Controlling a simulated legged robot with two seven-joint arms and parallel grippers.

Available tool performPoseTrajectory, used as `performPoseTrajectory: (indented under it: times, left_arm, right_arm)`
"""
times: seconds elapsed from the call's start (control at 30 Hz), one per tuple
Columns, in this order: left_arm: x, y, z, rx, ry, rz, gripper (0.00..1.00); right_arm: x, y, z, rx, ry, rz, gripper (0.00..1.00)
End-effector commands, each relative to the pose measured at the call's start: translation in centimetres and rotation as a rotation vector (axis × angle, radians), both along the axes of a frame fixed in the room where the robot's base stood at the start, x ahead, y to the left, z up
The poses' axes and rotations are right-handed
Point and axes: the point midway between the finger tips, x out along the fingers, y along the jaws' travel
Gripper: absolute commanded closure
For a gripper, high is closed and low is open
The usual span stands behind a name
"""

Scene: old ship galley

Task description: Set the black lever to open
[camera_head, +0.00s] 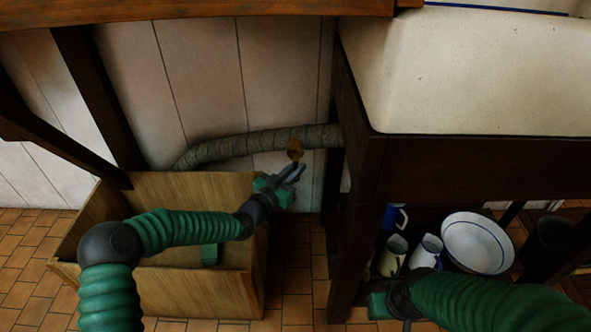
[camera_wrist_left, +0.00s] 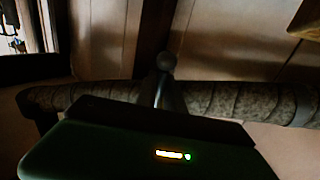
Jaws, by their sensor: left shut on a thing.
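The black lever (camera_wrist_left: 166,64) shows in the left wrist view as a dark stem with a round knob, upright in front of the wrapped pipe (camera_wrist_left: 232,100). In the head view the pipe (camera_head: 255,143) runs along the wall, and the lever cannot be made out clearly at the gripper. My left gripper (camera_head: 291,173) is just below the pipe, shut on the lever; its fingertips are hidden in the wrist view. A brass-coloured piece (camera_head: 295,150) sits right above the fingers. My right gripper (camera_head: 388,301) is low under the sink, its jaws unclear.
A wooden crate (camera_head: 205,300) stands under my left arm. The sink's dark wooden leg (camera_head: 357,220) is close right of the left gripper. Under the sink are a white basin (camera_head: 478,243) and enamel mugs (camera_head: 427,252). Some tiled floor (camera_head: 297,255) is clear between crate and leg.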

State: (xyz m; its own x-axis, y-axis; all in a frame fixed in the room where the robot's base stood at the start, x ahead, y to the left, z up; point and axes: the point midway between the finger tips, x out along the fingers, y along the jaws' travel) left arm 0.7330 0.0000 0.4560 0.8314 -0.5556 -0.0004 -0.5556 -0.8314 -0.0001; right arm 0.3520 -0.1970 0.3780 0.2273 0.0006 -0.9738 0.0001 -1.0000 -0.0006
Motion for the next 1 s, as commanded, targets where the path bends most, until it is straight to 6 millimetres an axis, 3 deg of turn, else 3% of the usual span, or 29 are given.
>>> performPoseTrajectory:
  times: [0.53,1.0]
  left_arm:
    - [0.0,0.2,0.1,0.028,0.004,0.0,1.0]
    - [-0.1,1.5,0.8,0.321,0.005,-0.003,1.0]
  right_arm:
    - [0.0,0.0,0.8,0.0,0.0,0.0,0.64]
    - [0.0,0.0,6.9,0.0,0.0,0.0,0.64]
